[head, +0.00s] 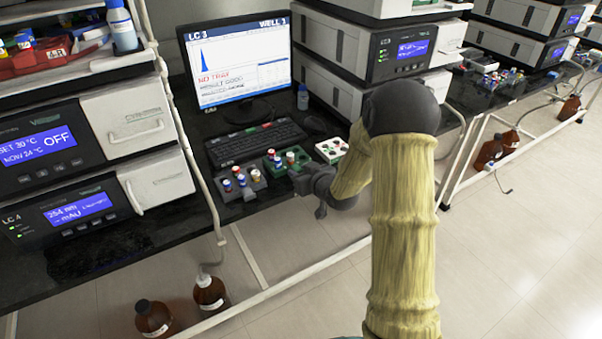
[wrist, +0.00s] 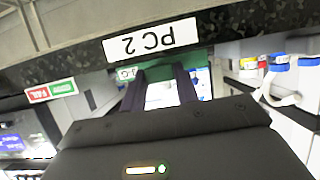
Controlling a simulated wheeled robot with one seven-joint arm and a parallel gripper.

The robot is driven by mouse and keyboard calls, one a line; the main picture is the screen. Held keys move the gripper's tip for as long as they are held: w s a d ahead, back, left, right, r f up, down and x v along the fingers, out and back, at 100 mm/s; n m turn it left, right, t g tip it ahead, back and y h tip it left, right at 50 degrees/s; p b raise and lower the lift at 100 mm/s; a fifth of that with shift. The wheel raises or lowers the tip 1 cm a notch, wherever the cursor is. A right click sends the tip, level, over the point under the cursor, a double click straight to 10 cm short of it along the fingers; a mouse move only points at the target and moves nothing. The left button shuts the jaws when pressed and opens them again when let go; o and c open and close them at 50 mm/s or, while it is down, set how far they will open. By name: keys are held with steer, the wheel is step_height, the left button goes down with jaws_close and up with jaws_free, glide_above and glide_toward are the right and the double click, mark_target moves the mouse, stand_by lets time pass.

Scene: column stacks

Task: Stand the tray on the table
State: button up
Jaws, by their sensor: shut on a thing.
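A small green tray (head: 273,164) with several capped vials is at the front of the black table (head: 168,213), between a grey tray and a white tray. My gripper (head: 299,180) reaches it from the front right and is shut on its near side. In the wrist view, upside down, the two dark fingers (wrist: 160,88) lie against the green tray (wrist: 203,78), with a pale area between them. The hand hides much of the tray. I cannot tell whether its base touches the table.
A grey tray (head: 251,189) with blue- and red-capped vials is close on the left. A white tray (head: 331,149) is close on the right. A keyboard (head: 250,143) and monitor (head: 238,65) stand behind.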

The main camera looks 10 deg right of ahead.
steer(key=shift+f, duration=0.1)
steer(key=o, duration=1)
steer(key=shift+r, duration=0.2)
steer(key=p+v, duration=0.1)
steer(key=v, duration=1.1)
